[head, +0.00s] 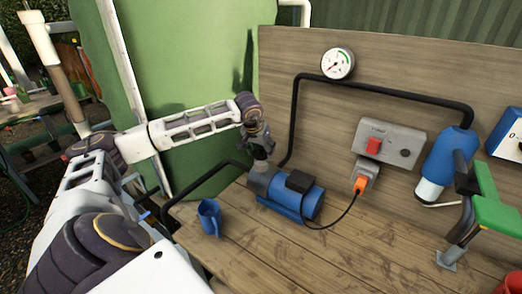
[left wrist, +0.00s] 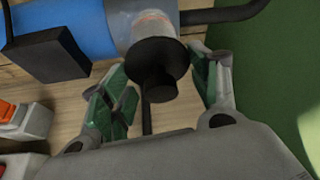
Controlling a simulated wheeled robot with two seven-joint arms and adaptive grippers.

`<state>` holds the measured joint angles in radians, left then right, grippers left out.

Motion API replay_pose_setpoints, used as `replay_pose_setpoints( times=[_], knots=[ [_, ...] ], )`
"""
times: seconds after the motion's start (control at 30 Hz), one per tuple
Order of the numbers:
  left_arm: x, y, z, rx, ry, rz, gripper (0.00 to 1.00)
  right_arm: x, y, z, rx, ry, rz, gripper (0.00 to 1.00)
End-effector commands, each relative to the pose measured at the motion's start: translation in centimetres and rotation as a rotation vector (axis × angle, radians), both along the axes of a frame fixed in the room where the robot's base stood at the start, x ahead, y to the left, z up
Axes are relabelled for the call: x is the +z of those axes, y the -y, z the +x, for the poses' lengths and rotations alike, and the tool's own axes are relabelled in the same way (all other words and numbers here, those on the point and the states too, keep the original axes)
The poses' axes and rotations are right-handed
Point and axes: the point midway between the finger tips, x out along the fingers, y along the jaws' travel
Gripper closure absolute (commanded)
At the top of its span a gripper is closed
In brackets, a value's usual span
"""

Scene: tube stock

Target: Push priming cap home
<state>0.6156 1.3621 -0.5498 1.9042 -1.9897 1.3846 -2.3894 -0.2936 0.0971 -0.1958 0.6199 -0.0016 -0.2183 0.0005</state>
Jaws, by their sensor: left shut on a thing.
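The blue pump (head: 290,197) lies on the wooden bench with a black box on top and a grey front end. My left gripper (head: 262,152) points down over that front end. In the left wrist view the black priming cap (left wrist: 158,84), a wide disc with a narrower knob, stands between the fingers of my left gripper (left wrist: 165,90), which is shut on it. The cap is in front of the clear housing (left wrist: 150,25) of the pump; I cannot tell whether any gap is left under its disc. My right gripper is not in view.
A blue jug (head: 209,217) stands left of the pump. Black pipes (head: 296,110) run up the back board beside a gauge (head: 337,64). An orange plug (head: 360,185) with a black cable sits below the switch box (head: 388,143). The bench front is clear.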

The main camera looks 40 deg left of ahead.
Motion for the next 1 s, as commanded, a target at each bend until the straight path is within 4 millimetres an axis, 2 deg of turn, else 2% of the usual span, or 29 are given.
replay_pose_setpoints(
  times=[0.43, 0.47, 0.63, 1.0],
  knots=[
    [0.05, -0.01, 0.01, 0.000, 0.001, 0.000, 0.63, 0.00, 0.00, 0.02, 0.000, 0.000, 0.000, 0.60],
    [0.05, -0.01, 0.01, 0.000, 0.001, 0.000, 0.35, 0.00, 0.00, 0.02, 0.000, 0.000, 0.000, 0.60],
    [0.05, -0.01, 0.01, 0.000, 0.000, 0.000, 0.14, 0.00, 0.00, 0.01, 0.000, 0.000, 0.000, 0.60],
    [0.07, 0.00, -0.02, 0.000, 0.000, 0.000, 0.14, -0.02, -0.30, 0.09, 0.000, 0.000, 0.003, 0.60]
  ],
)
